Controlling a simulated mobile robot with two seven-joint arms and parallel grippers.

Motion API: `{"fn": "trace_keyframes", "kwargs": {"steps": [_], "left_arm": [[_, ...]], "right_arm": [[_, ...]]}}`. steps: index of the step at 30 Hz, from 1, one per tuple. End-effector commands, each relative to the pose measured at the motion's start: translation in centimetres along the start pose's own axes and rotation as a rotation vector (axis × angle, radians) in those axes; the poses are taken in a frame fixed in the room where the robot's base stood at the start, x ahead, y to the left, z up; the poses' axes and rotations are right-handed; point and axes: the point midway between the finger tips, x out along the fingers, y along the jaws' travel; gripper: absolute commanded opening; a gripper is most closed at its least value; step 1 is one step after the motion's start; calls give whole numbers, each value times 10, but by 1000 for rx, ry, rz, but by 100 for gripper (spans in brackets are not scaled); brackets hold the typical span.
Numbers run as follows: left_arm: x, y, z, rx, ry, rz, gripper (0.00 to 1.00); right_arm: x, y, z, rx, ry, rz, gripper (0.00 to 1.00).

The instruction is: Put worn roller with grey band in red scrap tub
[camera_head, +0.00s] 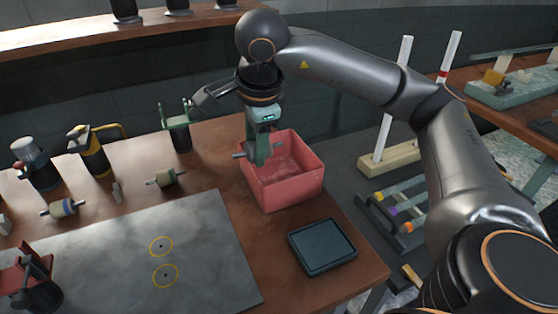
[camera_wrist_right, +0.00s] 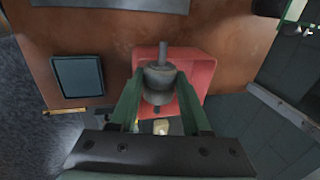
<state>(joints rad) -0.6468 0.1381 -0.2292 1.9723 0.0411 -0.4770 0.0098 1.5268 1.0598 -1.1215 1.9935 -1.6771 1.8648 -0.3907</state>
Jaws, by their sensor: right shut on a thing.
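My right gripper (camera_head: 258,160) is shut on a grey roller (camera_wrist_right: 159,84). In the right wrist view the roller lies between the two green fingers (camera_wrist_right: 158,105), with its thin shaft sticking out beyond them. In the head view the fingers hide most of the roller, and a shaft end shows at their left. The tub also shows behind the roller in the right wrist view (camera_wrist_right: 203,68). The roller is held above the tub opening. My left gripper is not in view.
Two other rollers, one blue-banded (camera_head: 63,208) and one greenish (camera_head: 165,179), lie on the bench at left. A dark tray (camera_head: 322,247) lies in front of the tub. A grey mat (camera_head: 205,255) covers the front left. A green stand (camera_head: 178,128) is left of the tub.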

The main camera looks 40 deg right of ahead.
Motion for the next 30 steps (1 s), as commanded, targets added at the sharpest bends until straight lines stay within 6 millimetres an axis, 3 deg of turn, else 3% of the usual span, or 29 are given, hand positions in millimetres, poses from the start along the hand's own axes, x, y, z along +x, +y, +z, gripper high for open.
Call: {"fn": "trace_keyframes", "kwargs": {"steps": [6, 12, 19, 25, 30], "left_arm": [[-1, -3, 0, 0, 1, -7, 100], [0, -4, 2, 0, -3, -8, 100], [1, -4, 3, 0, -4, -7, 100], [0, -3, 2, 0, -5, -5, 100], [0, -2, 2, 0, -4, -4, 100]], "right_arm": [[37, -26, -40, 5, 3, 4, 0], [72, -35, -59, 1, 1, 2, 0], [89, -39, -68, 0, 0, 1, 0], [117, -34, -71, -1, 1, 2, 0], [123, -32, -70, -1, 0, 0, 0]]}}
